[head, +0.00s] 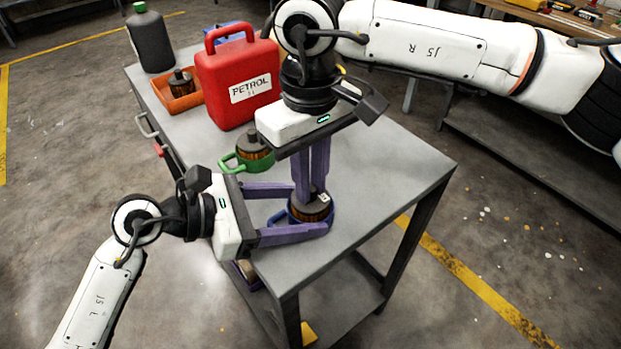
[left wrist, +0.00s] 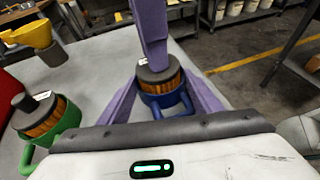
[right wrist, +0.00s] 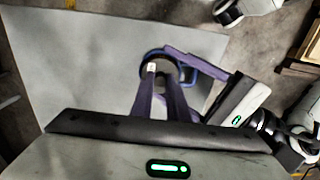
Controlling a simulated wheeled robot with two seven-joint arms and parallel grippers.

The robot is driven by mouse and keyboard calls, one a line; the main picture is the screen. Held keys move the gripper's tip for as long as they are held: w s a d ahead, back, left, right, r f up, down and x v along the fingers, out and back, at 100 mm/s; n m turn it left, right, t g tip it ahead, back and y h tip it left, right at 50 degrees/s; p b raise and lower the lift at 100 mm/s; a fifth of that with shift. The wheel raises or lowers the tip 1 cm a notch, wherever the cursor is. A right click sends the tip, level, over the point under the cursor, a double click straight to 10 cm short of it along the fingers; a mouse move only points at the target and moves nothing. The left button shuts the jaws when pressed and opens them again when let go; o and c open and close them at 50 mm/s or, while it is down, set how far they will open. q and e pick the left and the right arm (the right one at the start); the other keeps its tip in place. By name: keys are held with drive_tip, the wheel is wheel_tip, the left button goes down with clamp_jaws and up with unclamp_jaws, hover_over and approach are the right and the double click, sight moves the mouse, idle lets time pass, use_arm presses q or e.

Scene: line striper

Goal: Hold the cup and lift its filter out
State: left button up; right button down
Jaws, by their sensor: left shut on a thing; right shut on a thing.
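The blue cup (head: 331,217) stands on the grey table near its front edge, its handle pointing left in the head view. The filter (head: 312,212), with orange pleats and a dark top, sits in it, pleats showing above the rim. The cup and filter also show in the left wrist view (left wrist: 177,102). My left gripper (head: 318,210) is shut around the cup from the left, one purple finger on each side. My right gripper (head: 312,192) points down from above and is shut on the filter's top. Its fingers hide part of that top.
A green cup (head: 258,165) with another filter stands just behind. Further back are a red petrol can (head: 225,75), an orange tray (head: 190,100) with a filter, and a dark bottle (head: 150,40). The table (head: 400,165) is clear on the right.

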drive_tip(key=shift+r, duration=0.6)
drive_tip(key=shift+r, duration=2.35)
use_arm(q)
drive_tip(key=o, duration=1.1)
drive_tip(key=v, duration=1.2)
